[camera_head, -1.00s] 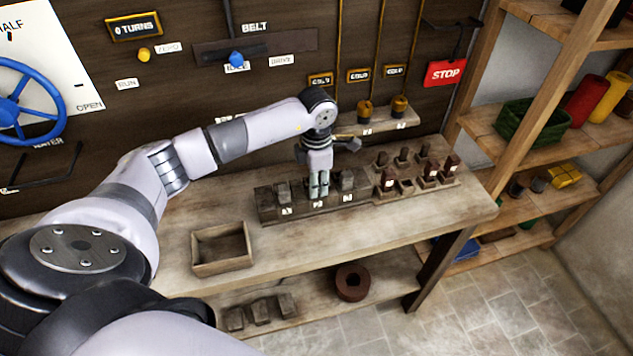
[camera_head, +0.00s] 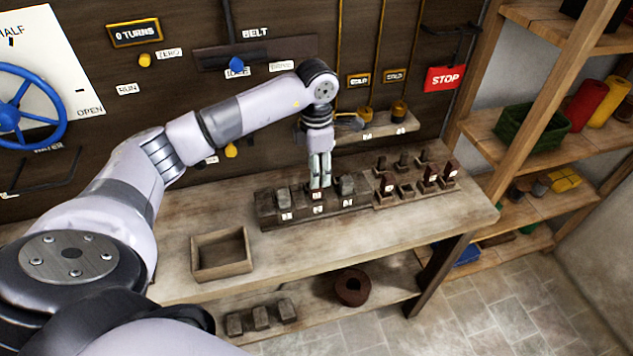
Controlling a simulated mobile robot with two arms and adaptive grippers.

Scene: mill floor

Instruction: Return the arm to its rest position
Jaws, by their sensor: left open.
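My left arm reaches in from the left over the wooden bench (camera_head: 290,250). My left gripper (camera_head: 320,182) points down, open, at the middle of a dark rack (camera_head: 268,217) with numbered white labels. A dark reddish block (camera_head: 316,193) shows at its fingertips; I cannot tell whether they touch. Grey blocks stand on both sides of it in the rack, one to the left (camera_head: 285,197) and one to the right (camera_head: 346,186). My right gripper is not in view.
A second rack (camera_head: 385,202) holding dark handled pieces adjoins on the right. An empty wooden tray (camera_head: 222,270) sits at the front left. The wall panel (camera_head: 180,90) with knobs and a blue wheel (camera_head: 22,105) stands behind. Shelves (camera_head: 550,70) rise at the right.

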